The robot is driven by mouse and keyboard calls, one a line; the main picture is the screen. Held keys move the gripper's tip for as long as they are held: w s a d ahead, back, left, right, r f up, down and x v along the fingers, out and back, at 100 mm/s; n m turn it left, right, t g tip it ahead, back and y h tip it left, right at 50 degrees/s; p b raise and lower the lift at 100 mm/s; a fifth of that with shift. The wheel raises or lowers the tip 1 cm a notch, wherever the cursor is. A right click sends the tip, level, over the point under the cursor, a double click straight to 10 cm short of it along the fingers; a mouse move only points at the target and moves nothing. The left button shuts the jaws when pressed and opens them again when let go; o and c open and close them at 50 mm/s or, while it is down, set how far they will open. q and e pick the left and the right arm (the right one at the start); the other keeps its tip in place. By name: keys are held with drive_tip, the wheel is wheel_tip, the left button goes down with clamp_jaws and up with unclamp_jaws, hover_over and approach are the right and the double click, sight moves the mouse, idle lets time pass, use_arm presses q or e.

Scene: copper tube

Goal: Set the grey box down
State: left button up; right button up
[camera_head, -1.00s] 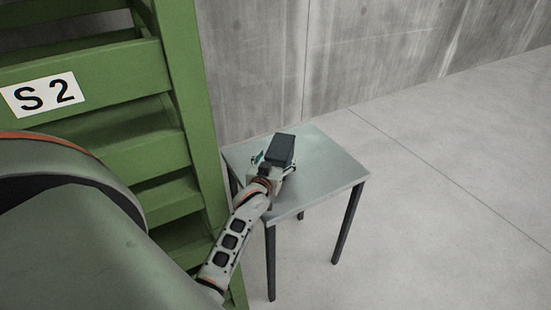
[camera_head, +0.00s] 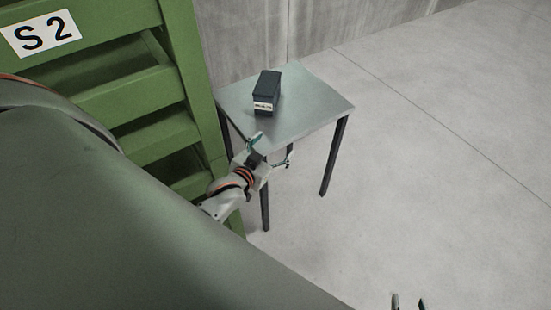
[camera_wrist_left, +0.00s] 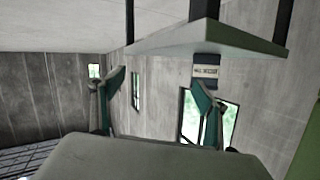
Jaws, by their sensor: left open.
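The dark grey box (camera_head: 266,91) with a white label on its near end rests upright on the small grey table (camera_head: 318,107), near its back left. It also shows in the left wrist view (camera_wrist_left: 206,70), beyond the table edge (camera_wrist_left: 215,36), with the picture upside down. My left gripper (camera_head: 273,147) is open and empty just off the table's front edge, apart from the box. Its two green-padded fingers stand apart in the left wrist view (camera_wrist_left: 158,84). Only the tips of my right gripper (camera_head: 408,303) show at the bottom edge, spread apart with nothing seen between them.
A green shelf rack (camera_head: 185,85) marked S2 stands close on the left of the table. A concrete wall (camera_head: 320,25) is behind. The floor (camera_head: 440,150) to the right of the table is clear.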

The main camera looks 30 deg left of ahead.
use_arm(q)
drive_tip(key=s+d+f+m+g+h, duration=0.1)
drive_tip(key=s+d+f+g+h, duration=0.1)
drive_tip(key=s+d+f, duration=0.3)
drive_tip(key=s+d+f+m+g+h, duration=0.1)
drive_tip(key=s+d+f, duration=0.5)
drive_tip(key=s, duration=0.7)
drive_tip(key=shift+s+d+m+g+h, duration=0.15)
drive_tip(key=shift+d+m+g+h, duration=0.45)
drive_tip(key=shift+d, duration=0.55)
